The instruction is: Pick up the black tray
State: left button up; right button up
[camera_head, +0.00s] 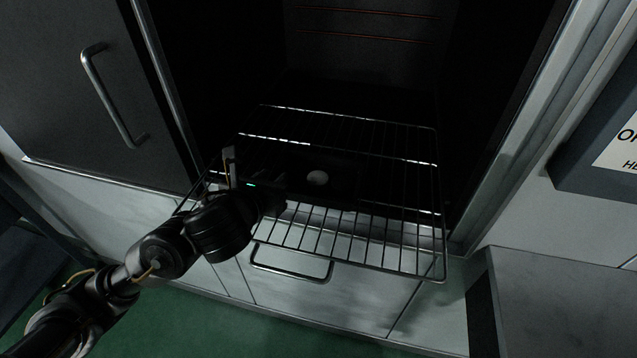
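The black tray (338,190) lies on a pulled-out wire rack (410,266) in front of a dark open chamber. It is hard to make out against the dark background. A small pale round thing (317,177) shows on the tray. My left gripper (276,181) is at the tray's left edge, with its fingers pointing right toward it. The fingers are dark against the tray, so I cannot tell whether they touch it or are closed on it. My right gripper is not in view.
The open chamber (365,60) has dark side walls. A closed door with a handle (115,100) stands at the left. A drawer handle (290,264) is below the rack. A grey counter (570,295) and a sign (615,150) are at the right.

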aim_at(279, 170)
pick_arm(q)
jog(key=shift+b+x, duration=0.5)
jog(key=shift+x, duration=2.05)
jog(key=shift+a+r, duration=0.1)
jog(key=shift+r, duration=0.05)
jog(key=shift+c, duration=0.2)
grip_shut()
